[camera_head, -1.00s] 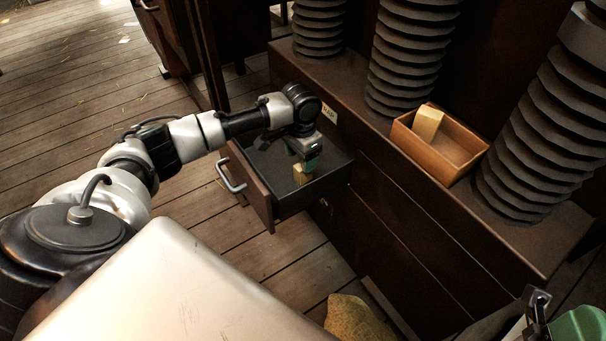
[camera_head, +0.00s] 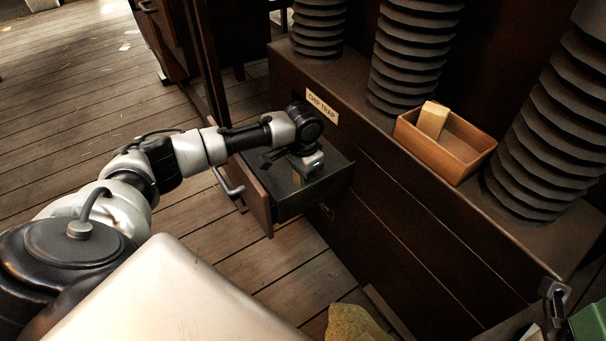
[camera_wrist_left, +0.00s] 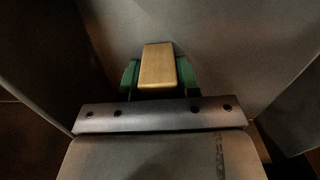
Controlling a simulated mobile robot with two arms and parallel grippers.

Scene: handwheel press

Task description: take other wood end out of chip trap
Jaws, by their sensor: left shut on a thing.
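The chip trap is an open dark drawer (camera_head: 258,200) below the "CHIP TRAP" label. My left gripper (camera_head: 303,181) reaches down into it. In the left wrist view the wood end (camera_wrist_left: 158,66), a small pale block, sits between the green fingertips, and the gripper is shut on it. In the head view the gripper mostly hides this block. Whether the block touches the drawer floor cannot be told. Another wood end (camera_head: 433,119) leans in a wooden box (camera_head: 462,168) on the ledge. My right gripper is not seen.
Ribbed dark columns (camera_head: 412,60) stand on the ledge beside the wooden box. The drawer's metal handle (camera_head: 229,184) sticks out at its front. A yellowish crumpled thing (camera_head: 355,323) lies at the bottom. A green object (camera_head: 590,322) is at the lower right corner. Plank floor is open at left.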

